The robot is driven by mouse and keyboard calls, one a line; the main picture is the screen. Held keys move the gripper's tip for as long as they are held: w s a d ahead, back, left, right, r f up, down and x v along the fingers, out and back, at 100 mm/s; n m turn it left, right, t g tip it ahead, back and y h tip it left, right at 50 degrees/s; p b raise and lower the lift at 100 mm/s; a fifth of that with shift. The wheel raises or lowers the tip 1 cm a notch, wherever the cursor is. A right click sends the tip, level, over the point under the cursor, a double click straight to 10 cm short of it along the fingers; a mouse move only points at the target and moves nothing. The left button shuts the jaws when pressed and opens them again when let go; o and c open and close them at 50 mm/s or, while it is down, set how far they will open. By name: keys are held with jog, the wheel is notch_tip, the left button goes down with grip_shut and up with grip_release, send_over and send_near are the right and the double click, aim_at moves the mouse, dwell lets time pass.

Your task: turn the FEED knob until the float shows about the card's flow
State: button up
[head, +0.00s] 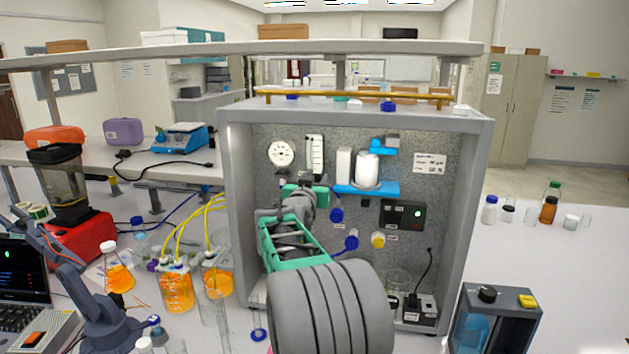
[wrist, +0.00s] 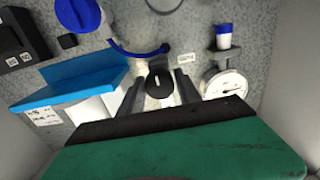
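The FEED knob is likely the black round knob (wrist: 159,83) on the grey speckled panel; its label is too small to read. My gripper (wrist: 158,92) has one finger on each side of this knob, with a gap showing, so it looks open around it. In the head view my gripper (head: 306,192) is at the panel below the float tube and hides the knob. The clear float tube (head: 315,152) stands upright with scale marks; the float's height is too small to read. The white card (head: 430,163) is at the panel's upper right, its figures blurred.
A round dial gauge (head: 281,153) is left of the tube and shows in the wrist view (wrist: 226,84). A blue bracket (head: 372,189) with a white canister (head: 367,168) is to the right. Grey walls frame the panel.

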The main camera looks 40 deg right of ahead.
grip_shut()
jog(key=shift+f+b, duration=0.2)
jog(key=shift+b, duration=0.4)
